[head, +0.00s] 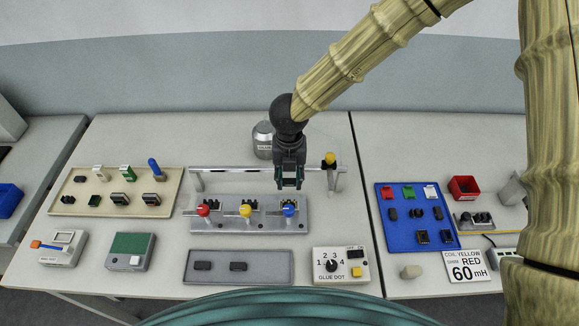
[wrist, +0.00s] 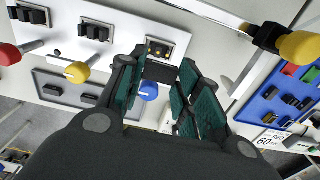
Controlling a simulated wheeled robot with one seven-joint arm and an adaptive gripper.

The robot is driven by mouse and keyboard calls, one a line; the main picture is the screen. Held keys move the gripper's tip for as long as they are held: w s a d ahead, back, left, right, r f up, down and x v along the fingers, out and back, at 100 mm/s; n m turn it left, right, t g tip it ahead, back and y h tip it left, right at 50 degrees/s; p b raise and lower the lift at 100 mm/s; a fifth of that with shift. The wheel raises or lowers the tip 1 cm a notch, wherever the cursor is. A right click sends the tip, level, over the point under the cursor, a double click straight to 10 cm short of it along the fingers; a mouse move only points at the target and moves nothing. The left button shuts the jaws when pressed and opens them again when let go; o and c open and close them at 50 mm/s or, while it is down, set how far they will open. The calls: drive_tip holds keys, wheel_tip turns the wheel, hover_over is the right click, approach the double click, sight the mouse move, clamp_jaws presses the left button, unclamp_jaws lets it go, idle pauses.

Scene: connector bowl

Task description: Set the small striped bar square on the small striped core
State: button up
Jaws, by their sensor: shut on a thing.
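My gripper (head: 289,184) is above the right-hand station of the grey fixture, pointing down. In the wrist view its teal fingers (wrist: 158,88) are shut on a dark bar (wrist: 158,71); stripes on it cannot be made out. Just beyond the bar, a dark core with small yellowish spots (wrist: 157,49) sits in the station with the blue knob (wrist: 148,90). The bar looks close to this core; whether they touch cannot be told. The other two stations hold dark cores, in the middle (head: 243,204) and at the left (head: 203,203). Core stripes are too small to tell.
A grey tray (head: 265,275) with two dark bars and a glue-dot box (head: 345,268) stand in front. A beige tray (head: 180,178) is left, a blue tray (head: 390,235) right.

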sight(289, 202)
drive_tip(key=shift+s+a+r, duration=0.1)
drive_tip(key=shift+s+r, duration=0.3)
drive_tip(key=shift+s, duration=0.35)
drive_tip(key=shift+w+f, duration=0.4)
drive_tip(key=shift+w, duration=0.25)
drive_tip(key=shift+s+f, duration=0.2)
drive_tip(key=shift+s, duration=0.2)
drive_tip(key=shift+w+f, duration=0.25)
drive_tip(key=shift+f, duration=0.4)
drive_tip(key=shift+s+f+b, duration=0.2)
drive_tip(key=shift+f+b, duration=0.15)
drive_tip(key=shift+b, duration=0.15)
drive_tip(key=shift+w+f+b, duration=0.1)
drive_tip(key=shift+f+b, duration=1.4)
drive_tip(key=shift+f, duration=1.5)
